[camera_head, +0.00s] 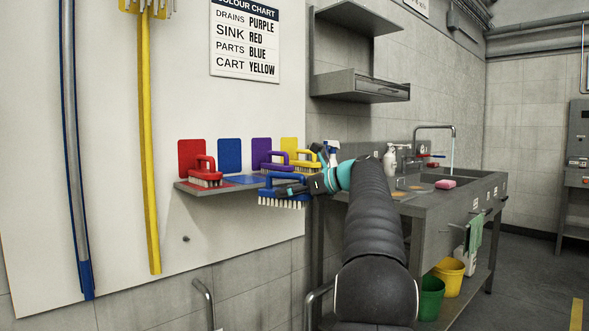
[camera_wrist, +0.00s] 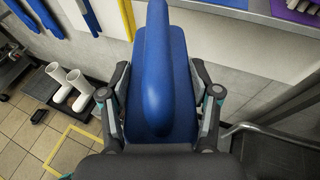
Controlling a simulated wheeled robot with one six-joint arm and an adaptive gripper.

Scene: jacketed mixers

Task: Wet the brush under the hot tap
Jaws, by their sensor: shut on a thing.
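My gripper (camera_head: 304,187) is shut on a blue brush (camera_head: 280,196), held in the air just in front of the wall shelf, bristles down. In the wrist view the brush's blue handle and back (camera_wrist: 158,55) lie between the two fingers of my gripper (camera_wrist: 160,88). A tall curved tap (camera_head: 434,126) stands over the sink (camera_head: 440,178) at the right, well away from the brush. A thin pale stream (camera_head: 453,149) hangs below its spout. I cannot read any hot or cold marking on it.
Red (camera_head: 205,172), purple (camera_head: 276,163) and yellow (camera_head: 306,160) brushes stand on the shelf (camera_head: 215,189); the blue place (camera_head: 241,180) is bare. A pink sponge (camera_head: 446,184) and white bottle (camera_head: 389,160) are by the sink. Yellow (camera_head: 448,276) and green (camera_head: 431,298) buckets stand below.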

